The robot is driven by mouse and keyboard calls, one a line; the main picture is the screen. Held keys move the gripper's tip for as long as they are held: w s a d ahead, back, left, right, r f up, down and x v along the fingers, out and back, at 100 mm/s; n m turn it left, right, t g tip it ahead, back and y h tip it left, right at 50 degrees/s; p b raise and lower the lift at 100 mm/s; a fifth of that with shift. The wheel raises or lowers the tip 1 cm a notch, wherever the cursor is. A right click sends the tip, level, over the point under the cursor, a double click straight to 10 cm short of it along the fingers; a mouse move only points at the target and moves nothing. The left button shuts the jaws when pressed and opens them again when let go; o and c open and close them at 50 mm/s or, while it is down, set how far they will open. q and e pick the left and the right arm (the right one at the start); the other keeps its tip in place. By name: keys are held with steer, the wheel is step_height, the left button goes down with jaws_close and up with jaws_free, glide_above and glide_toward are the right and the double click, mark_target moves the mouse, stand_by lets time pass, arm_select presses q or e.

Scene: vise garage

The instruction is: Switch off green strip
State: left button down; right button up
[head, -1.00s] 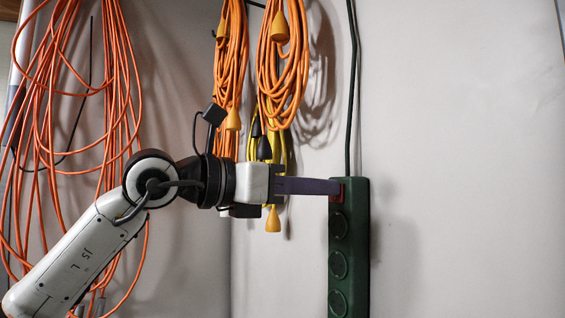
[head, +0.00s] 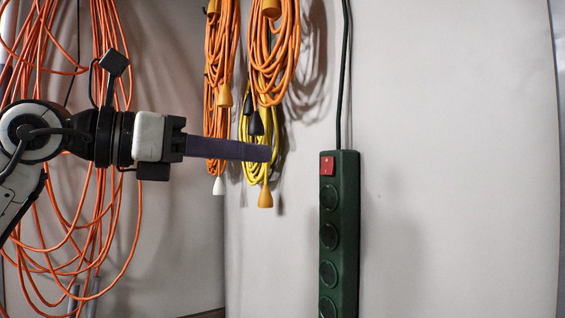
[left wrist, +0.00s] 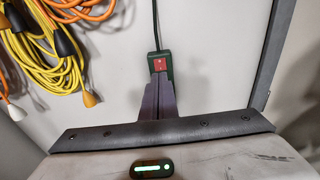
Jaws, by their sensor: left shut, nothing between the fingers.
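The green power strip (head: 340,235) hangs upright on the pale wall, with several round sockets down its front. Its red switch (head: 327,166) sits at the top of the strip and is uncovered. The left wrist view also shows the red switch (left wrist: 159,65) and the strip's top, just beyond the fingertips; the fingers hide the lower strip there. My left gripper (head: 268,153) is shut and empty, its purple fingers pointing right, with a clear gap between the tips and the strip. The shut fingers also show in the left wrist view (left wrist: 158,78). My right gripper is not in view.
Orange cable coils (head: 272,55) and a yellow coil (head: 259,150) hang on the wall behind the left fingertips. A large orange-red cable bundle (head: 120,225) hangs at left behind my arm. A black cord (head: 343,70) rises from the strip. The wall at right is bare.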

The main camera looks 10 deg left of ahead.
arm_select(q)
steer(key=shift+v, duration=1.7)
